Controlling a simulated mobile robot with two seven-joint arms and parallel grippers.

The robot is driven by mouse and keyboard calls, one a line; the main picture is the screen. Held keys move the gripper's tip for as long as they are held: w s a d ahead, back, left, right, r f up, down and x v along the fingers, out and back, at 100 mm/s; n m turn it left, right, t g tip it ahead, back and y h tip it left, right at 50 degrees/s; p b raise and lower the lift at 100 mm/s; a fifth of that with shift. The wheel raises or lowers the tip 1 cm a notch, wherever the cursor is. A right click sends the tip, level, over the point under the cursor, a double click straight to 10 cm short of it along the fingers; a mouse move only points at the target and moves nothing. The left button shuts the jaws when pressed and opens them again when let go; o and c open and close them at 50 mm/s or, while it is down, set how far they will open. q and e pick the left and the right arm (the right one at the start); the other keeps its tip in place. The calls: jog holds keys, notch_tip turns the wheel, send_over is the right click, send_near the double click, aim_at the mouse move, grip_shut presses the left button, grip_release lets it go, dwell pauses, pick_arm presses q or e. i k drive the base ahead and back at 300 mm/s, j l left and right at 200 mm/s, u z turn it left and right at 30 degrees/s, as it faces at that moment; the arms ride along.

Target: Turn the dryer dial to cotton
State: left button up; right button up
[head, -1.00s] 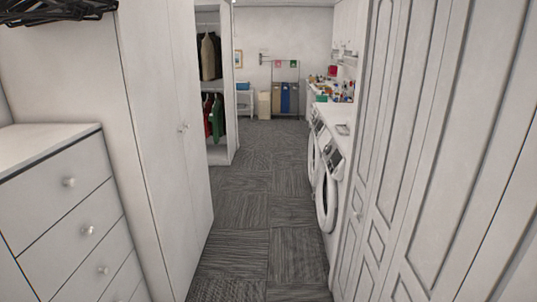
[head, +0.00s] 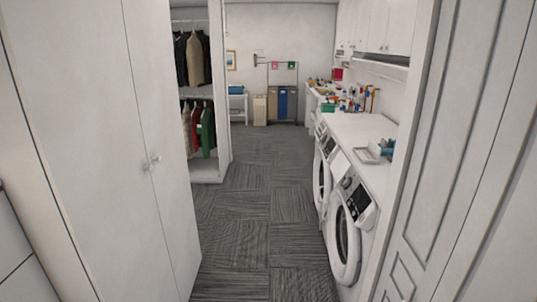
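Two white front-loading machines stand side by side under the counter on the right. The nearer machine (head: 350,232) has a round door and a dark, tilted control panel (head: 358,200) on top. The farther machine (head: 322,172) is partly hidden behind it. I cannot tell which one is the dryer. Any dial and its markings are too small to read from here. Neither of my grippers shows in the head view.
A tall white wardrobe (head: 110,150) stands close on the left, and a panelled white door (head: 450,150) close on the right. The carpet aisle (head: 250,215) between them is clear. An open closet (head: 200,95), a laundry sorter (head: 282,103) and a cluttered counter (head: 355,125) lie farther ahead.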

aim_at(345, 181)
jog(key=i, duration=1.1)
jog(key=i+z, duration=0.1)
jog(key=i, duration=0.95)
jog(key=i+j, duration=0.2)
jog(key=i, duration=0.9)
